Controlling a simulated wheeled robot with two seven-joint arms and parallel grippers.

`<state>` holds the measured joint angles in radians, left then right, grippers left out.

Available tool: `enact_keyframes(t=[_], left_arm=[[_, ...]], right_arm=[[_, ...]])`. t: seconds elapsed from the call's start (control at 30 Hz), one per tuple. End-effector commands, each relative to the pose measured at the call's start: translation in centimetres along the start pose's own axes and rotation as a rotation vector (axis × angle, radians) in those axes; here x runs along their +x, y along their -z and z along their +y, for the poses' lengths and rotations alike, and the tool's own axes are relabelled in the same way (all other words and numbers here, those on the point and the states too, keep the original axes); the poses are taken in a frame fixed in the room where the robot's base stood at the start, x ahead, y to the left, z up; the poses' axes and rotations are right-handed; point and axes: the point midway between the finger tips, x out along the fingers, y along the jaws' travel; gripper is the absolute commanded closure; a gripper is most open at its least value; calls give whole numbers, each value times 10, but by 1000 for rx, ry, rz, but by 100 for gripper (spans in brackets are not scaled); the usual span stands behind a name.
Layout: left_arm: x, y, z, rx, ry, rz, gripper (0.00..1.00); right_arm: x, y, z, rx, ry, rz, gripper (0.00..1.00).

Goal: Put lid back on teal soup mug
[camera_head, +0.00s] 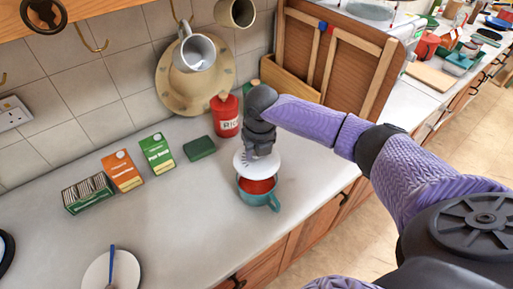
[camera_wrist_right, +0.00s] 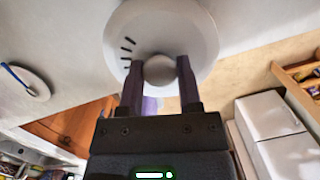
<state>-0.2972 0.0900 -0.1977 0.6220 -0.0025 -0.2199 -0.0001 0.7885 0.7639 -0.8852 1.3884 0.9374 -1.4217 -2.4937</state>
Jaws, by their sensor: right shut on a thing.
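The teal mug (camera_head: 262,200) stands upright on the counter near its front edge, with red soup (camera_head: 257,186) inside and its handle toward the front right. The white lid (camera_head: 245,166) appears over the back part of the mug's mouth, leaving the front of the soup in sight. My right gripper (camera_head: 259,150) is above the lid and shut on its round knob. In the right wrist view the two fingers (camera_wrist_right: 160,73) clasp the knob, with the lid's white disc (camera_wrist_right: 160,25) behind it. Whether the lid touches the rim cannot be told. My left gripper is not in view.
A red jar (camera_head: 226,121), a dark green block (camera_head: 199,148), green and orange cartons (camera_head: 157,154) (camera_head: 122,171) and a packet holder (camera_head: 88,193) stand toward the wall. A plate (camera_head: 122,268) with a blue-handled utensil is at front left. Counter left of the mug is clear.

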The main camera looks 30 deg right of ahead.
Motion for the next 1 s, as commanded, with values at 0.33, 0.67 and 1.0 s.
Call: enact_keyframes(t=[0.33,0.67,1.0], left_arm=[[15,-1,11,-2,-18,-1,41],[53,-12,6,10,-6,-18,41],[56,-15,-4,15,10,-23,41]], right_arm=[[15,2,0,-32,-4,-1,100],[53,8,0,-30,-3,0,100],[62,10,0,-29,-4,-2,100]])
